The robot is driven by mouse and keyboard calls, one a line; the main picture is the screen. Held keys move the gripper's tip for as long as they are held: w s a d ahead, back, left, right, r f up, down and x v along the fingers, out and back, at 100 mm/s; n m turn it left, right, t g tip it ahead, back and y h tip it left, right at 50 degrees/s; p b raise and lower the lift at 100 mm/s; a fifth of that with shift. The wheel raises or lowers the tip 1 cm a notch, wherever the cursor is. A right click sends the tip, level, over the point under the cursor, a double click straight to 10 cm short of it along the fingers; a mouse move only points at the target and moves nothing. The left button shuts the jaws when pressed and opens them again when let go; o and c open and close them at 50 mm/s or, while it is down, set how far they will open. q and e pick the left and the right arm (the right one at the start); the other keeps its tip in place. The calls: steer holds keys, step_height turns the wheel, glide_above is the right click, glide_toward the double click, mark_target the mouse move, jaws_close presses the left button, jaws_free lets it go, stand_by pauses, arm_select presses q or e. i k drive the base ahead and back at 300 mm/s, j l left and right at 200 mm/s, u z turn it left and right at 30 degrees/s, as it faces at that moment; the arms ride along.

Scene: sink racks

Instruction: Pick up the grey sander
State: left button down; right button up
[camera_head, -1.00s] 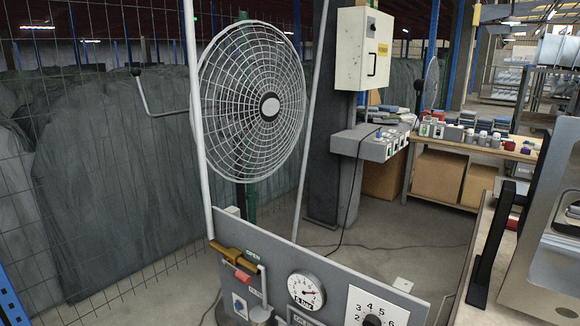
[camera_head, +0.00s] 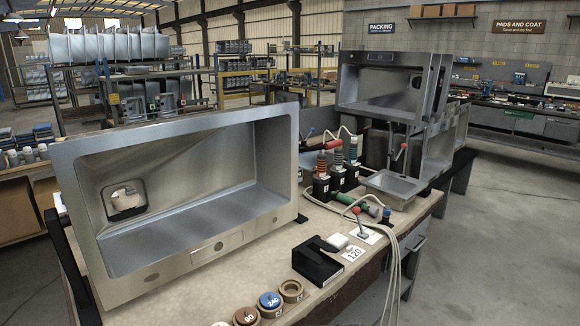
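Three upright hand tools, which look like sanders, stand in black holders on the workbench (camera_head: 230,285), right of the large steel sink. Neither gripper is in view.
A large steel sink (camera_head: 180,255) stands tilted on the bench's left. Numbered discs (camera_head: 270,301), a black block (camera_head: 317,265) and a red-knobbed lever (camera_head: 359,225) lie along the front. Hoses (camera_head: 394,265) hang over the edge. The floor (camera_head: 500,250) at right is clear.

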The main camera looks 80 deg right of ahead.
mark_target(337, 169)
steer(key=z, duration=2.85)
